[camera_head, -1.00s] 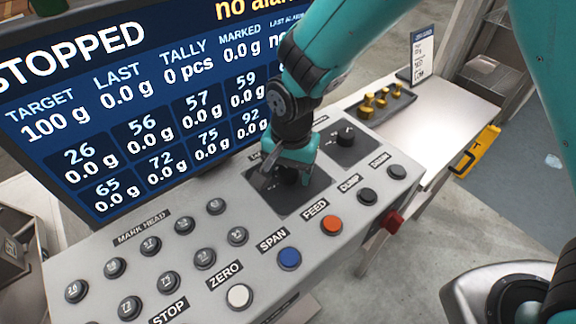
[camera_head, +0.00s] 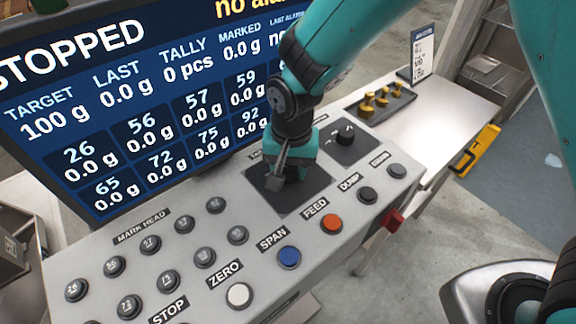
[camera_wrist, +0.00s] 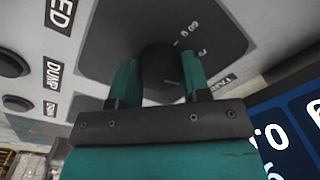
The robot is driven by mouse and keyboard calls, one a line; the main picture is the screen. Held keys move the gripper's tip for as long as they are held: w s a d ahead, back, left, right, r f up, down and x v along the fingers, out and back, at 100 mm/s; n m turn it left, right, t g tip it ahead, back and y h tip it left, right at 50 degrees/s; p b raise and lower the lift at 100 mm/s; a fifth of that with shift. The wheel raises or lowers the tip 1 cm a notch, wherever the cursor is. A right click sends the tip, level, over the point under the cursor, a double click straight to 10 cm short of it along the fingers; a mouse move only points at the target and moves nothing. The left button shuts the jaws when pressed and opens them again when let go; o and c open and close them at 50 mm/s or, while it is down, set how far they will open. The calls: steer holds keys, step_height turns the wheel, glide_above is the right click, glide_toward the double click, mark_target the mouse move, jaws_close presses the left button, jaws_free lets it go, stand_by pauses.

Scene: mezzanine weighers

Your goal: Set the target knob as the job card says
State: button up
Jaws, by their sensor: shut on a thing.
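The target knob (camera_wrist: 160,72) is a round dark knob on a dark square plate. It sits between the two teal fingers of my gripper (camera_wrist: 162,82), which is shut on it. A "60 g" mark shows on the plate beside it. In the head view my gripper (camera_head: 292,170) comes down on the plate (camera_head: 260,183) and mostly hides the knob. The screen (camera_head: 120,100) reads STOPPED, TARGET 100 g. The job card (camera_head: 423,54) stands upright at the back right; its print is too small to read.
A second black knob (camera_head: 345,134) is right behind my gripper. FEED (camera_head: 332,224), DUMP (camera_head: 368,194), SPAN (camera_head: 290,257) and ZERO (camera_head: 238,296) buttons lie in front. A red block (camera_head: 392,220) is at the panel's edge. Yellow weights (camera_head: 376,99) stand on the side table.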

steer(key=n, duration=1.1)
steer(key=shift+w, duration=0.1)
steer(key=shift+n+g, duration=0.3)
steer(key=shift+n, duration=1.8)
steer(key=shift+r, duration=0.1)
steer(key=o, duration=0.9)
steer(key=r+b, duration=0.1)
steer(key=r, duration=0.4)
steer(key=r+b, duration=0.1)
steer(key=r, duration=1.1)
steer(key=shift+w+d+r+b, duration=0.2)
steer(key=shift+w+b, duration=0.2)
